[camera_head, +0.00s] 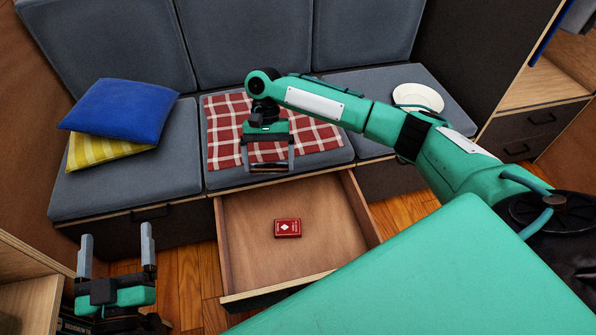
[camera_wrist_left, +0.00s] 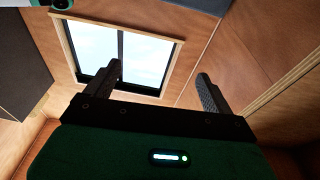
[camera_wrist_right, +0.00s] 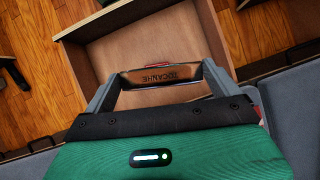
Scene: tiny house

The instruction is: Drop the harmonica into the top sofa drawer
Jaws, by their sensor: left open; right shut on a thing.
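The harmonica (camera_head: 268,168) is a dark, shiny bar held crosswise between the fingertips of my right gripper (camera_head: 268,160). It also shows with lettering on its side in the right wrist view (camera_wrist_right: 160,76), gripped at both ends. The open sofa drawer (camera_head: 245,255) is wooden and pulled out below the middle seat. The harmonica is in the air near the drawer's rear end; its exact height is unclear. The drawer also shows beyond the harmonica in the right wrist view (camera_wrist_right: 120,45). My left gripper (camera_head: 117,238) is open and empty at the lower left, away from the drawer.
A small red box (camera_head: 287,228) lies inside the drawer, with bare floor around it. A red checked cloth (camera_head: 225,125) covers the middle seat. Blue (camera_head: 120,108) and yellow (camera_head: 95,152) cushions lie left.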

